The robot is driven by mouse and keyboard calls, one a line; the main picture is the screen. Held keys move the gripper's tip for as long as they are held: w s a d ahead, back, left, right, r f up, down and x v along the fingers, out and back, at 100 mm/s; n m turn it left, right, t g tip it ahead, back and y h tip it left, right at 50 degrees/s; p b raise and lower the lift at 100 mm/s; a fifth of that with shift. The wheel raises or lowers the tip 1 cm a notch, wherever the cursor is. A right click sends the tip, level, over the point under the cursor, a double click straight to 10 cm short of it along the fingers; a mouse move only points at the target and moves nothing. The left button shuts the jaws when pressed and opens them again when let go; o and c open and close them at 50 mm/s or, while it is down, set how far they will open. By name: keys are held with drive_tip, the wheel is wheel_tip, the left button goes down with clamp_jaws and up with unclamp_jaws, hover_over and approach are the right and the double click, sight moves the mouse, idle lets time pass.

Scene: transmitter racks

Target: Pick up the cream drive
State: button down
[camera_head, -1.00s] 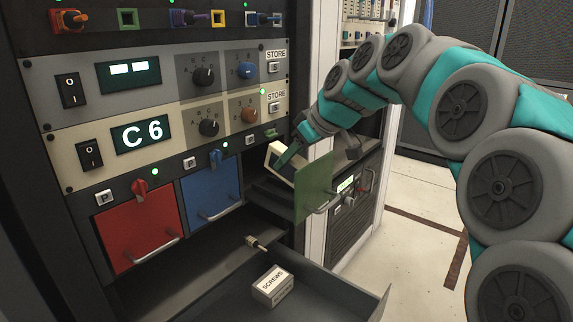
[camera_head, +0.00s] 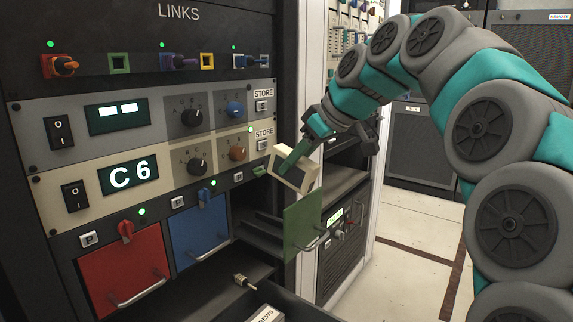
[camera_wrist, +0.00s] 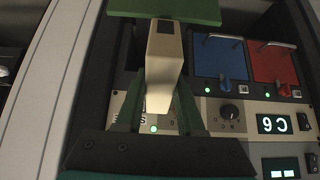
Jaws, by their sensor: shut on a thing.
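The cream drive (camera_head: 293,170) is a cream block with a dark face. It is tilted in the head view, above and behind the top edge of the green drawer front (camera_head: 303,222). My gripper (camera_head: 296,158) is shut on it, with green fingers on its sides. In the wrist view the cream drive (camera_wrist: 162,62) is between the two fingers of my gripper (camera_wrist: 158,98). The green front (camera_wrist: 165,10) shows past its far end. The drive looks clear of the green drawer's slot.
Red (camera_head: 124,268) and blue (camera_head: 199,232) drawer fronts are closed at left. The green drawer sticks out of the rack. Below, an open drawer holds a screws box (camera_head: 266,314) and a small plug (camera_head: 243,281). Floor at right is free.

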drive_tip(key=s+d+r+g+h+p, duration=0.2)
drive_tip(key=s+d, duration=0.9)
drive_tip(key=d, duration=0.4)
drive_tip(key=shift+s+h, duration=0.35)
drive_tip(key=shift+h, duration=0.05)
